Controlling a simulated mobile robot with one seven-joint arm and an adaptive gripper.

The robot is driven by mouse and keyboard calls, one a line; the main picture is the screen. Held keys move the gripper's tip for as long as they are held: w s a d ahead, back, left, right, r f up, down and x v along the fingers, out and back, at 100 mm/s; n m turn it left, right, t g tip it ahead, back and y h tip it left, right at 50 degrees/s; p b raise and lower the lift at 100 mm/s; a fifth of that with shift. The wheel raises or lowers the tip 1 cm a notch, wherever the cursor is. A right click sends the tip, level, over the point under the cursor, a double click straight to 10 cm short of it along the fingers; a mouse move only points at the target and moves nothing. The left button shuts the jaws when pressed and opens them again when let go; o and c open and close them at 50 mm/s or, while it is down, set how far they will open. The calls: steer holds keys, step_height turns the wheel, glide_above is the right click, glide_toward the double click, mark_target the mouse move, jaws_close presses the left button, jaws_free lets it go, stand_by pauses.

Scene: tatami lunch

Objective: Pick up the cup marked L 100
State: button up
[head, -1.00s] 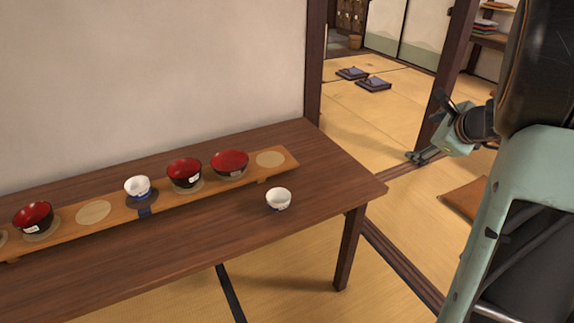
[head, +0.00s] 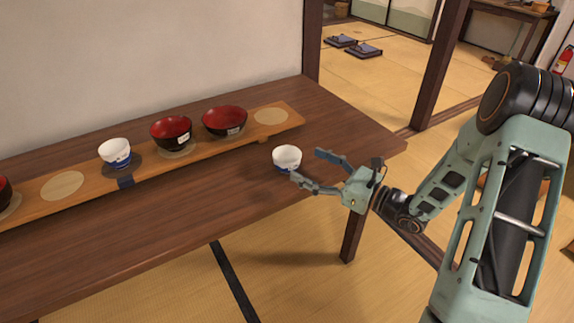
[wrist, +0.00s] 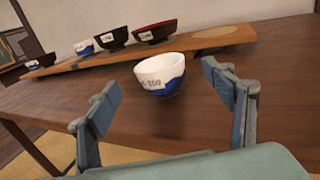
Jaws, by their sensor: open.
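A small white cup with a blue lower part (head: 287,158) stands upright on the bare table top, in front of the board's right end. In the wrist view this cup (wrist: 160,73) shows a dark mark ending in "100"; the letter before it is hard to read. My gripper (head: 308,167) is open and empty, just to the right of the cup in the head view. In the wrist view the cup is ahead, between and beyond the two blue-padded fingers.
A long wooden board (head: 65,206) behind the cup bears another white-and-blue cup (head: 115,152) and red-and-black bowls (head: 171,131) (head: 224,121). A wooden post (head: 440,65) stands behind my arm.

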mark_target(287, 154)
steer(key=b+x, duration=0.1)
steer(key=x, duration=0.6)
steer(key=shift+w+a+r, duration=0.1)
steer(key=shift+a+r, duration=0.1)
steer(key=shift+c, duration=0.5)
steer(key=c, duration=1.2)
steer(key=shift+r, duration=0.1)
